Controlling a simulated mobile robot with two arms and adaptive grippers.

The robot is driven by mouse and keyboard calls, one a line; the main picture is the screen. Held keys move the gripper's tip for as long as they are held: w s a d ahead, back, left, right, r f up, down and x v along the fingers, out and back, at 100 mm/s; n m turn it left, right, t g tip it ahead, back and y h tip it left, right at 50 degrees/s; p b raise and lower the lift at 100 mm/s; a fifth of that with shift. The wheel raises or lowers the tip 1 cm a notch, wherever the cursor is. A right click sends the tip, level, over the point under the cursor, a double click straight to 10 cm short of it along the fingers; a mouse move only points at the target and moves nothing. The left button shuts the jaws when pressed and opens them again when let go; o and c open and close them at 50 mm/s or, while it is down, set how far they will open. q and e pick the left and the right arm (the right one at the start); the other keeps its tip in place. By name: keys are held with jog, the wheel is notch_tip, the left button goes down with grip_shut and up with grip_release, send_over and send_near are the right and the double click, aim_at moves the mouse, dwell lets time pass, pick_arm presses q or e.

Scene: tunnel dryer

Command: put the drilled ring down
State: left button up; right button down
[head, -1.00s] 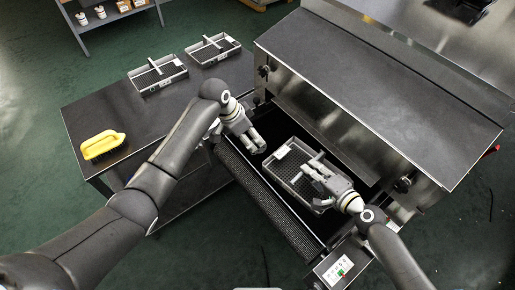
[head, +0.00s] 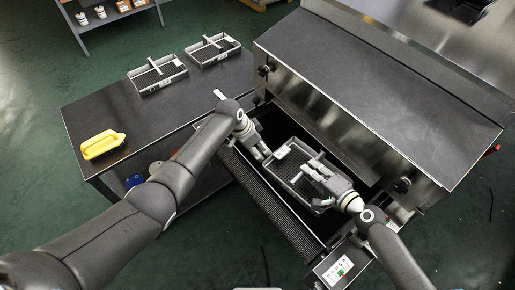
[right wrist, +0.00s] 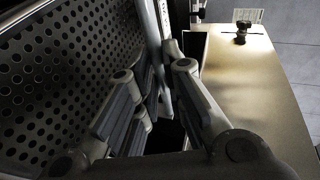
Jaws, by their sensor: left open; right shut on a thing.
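I cannot make out a drilled ring in either view. A grey tray (head: 285,188) with a mesh floor and a crossbar lies in the dark trough at the dryer's front. My right gripper (head: 320,184) is at the tray's near right end, shut on a thin metal part that looks like the tray's. In the right wrist view my right gripper (right wrist: 160,85) has a thin upright strip between its fingers, beside a perforated plate (right wrist: 70,60). My left gripper (head: 264,156) is open close to the tray's left end; whether it touches is unclear.
Blue and red items (head: 135,180) show below the table top. The dryer's sloping cover (head: 370,95) rises behind the trough.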

pick_arm(q)
jog(key=shift+f, duration=0.1)
grip_shut()
jog(key=shift+w+d+r, duration=0.1)
jog(key=shift+w+r, duration=0.05)
jog(key=shift+r, duration=0.55)
notch_tip(320, 180, up, 9)
dwell(0.4)
dwell(0.3)
